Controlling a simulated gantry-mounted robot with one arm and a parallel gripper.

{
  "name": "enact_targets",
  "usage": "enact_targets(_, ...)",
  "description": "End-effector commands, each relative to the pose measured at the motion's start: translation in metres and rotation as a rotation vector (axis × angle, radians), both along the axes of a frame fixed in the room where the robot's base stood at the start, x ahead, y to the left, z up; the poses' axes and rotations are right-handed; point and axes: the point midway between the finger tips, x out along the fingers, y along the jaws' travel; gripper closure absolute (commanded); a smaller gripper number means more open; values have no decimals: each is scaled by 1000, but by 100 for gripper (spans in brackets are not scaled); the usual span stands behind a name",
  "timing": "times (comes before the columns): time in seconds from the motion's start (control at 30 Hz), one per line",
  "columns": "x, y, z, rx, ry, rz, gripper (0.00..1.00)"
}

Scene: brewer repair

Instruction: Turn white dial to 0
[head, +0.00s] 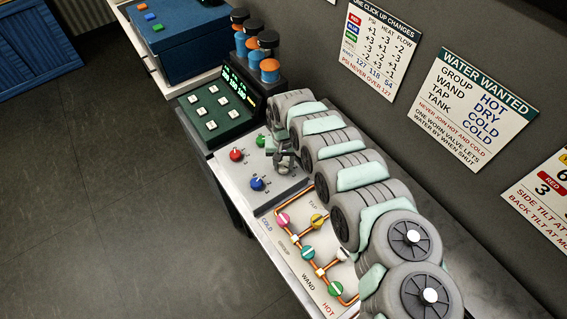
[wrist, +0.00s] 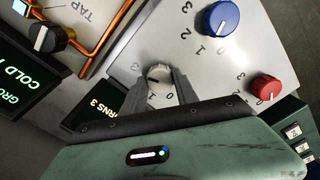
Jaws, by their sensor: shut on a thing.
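The white dial (wrist: 158,75) sits on the light grey panel in the wrist view, with small printed numbers around it; I cannot read its pointer surely. My gripper (wrist: 161,86) is shut on this dial, a finger on either side. In the head view my gripper (head: 284,161) is at the panel's right side, by the wall, and hides the white dial. A red dial (head: 236,154), a blue dial (head: 257,183) and a green dial (head: 261,140) stand near it. A dark display (wrist: 98,110) partly reads "RNS 3" in the wrist view.
A pipe board (head: 293,244) with several coloured valves lies nearer, partly behind my arm. A dark green button console (head: 215,112), orange and blue cylinders (head: 269,70) and a blue box (head: 180,45) stand farther back. Signs (head: 475,108) hang on the wall. Open floor lies left.

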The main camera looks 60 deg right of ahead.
Motion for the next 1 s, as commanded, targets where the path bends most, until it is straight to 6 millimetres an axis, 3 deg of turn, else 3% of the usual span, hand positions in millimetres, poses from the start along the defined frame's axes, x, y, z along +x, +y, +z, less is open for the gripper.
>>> enact_targets(0.4,0,0,0,0,0,0,100)
enact_targets(0.73,1,1,1,0,0,36,100)
enact_targets(1.0,0,1,2,3,4,193,100)
